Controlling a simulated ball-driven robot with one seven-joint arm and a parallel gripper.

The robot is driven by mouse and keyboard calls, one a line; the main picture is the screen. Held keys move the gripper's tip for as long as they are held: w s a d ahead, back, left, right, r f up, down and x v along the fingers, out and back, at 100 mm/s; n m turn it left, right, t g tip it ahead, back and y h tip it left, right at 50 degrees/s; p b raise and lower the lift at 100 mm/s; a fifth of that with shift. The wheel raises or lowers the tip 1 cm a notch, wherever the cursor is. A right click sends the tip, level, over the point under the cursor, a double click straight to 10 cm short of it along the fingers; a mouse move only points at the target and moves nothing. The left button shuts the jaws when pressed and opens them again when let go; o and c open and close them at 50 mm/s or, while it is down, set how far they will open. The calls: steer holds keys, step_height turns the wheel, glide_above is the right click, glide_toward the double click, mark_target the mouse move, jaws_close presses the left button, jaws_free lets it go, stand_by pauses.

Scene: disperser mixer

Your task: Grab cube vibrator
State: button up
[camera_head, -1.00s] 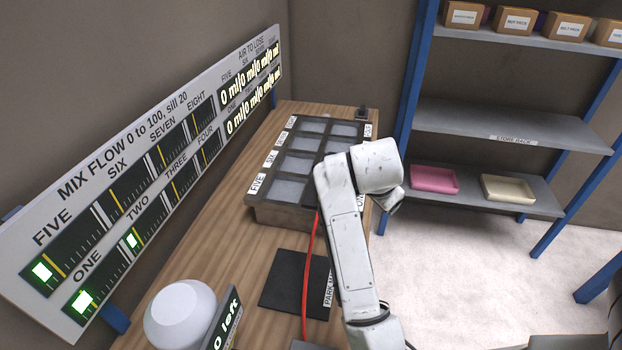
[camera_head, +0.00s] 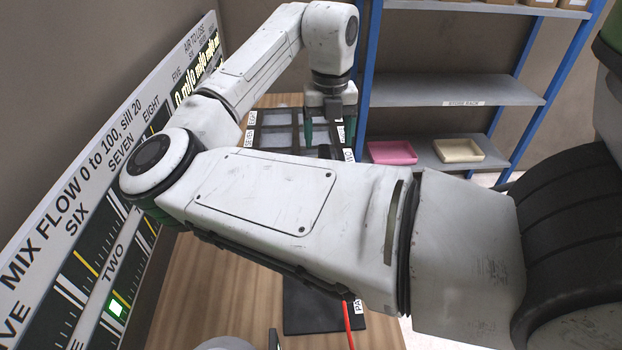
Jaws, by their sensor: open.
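My gripper (camera_head: 329,140) points down over the far right part of the dark mould tray (camera_head: 283,127), its two green fingers apart. I cannot tell whether anything stands between the fingers. No cube vibrator can be made out for sure; my arm covers much of the bench. The near part of the tray is hidden behind my arm.
A mix flow board (camera_head: 75,235) runs along the left wall. A blue-framed rack (camera_head: 450,90) stands at the right, with a pink tray (camera_head: 392,152) and a cream tray (camera_head: 458,150) on its low shelf. Bare wooden bench (camera_head: 205,290) shows at the lower left.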

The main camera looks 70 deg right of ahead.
steer(key=shift+w+a+f, duration=0.1)
steer(key=shift+w+f, duration=0.1)
steer(key=shift+f, duration=0.1)
step_height(320, 180, down, 10)
steer(key=shift+w+f+p, duration=0.1)
steer(key=shift+p, duration=0.9)
steer(key=shift+c, duration=0.3)
jaws_close()
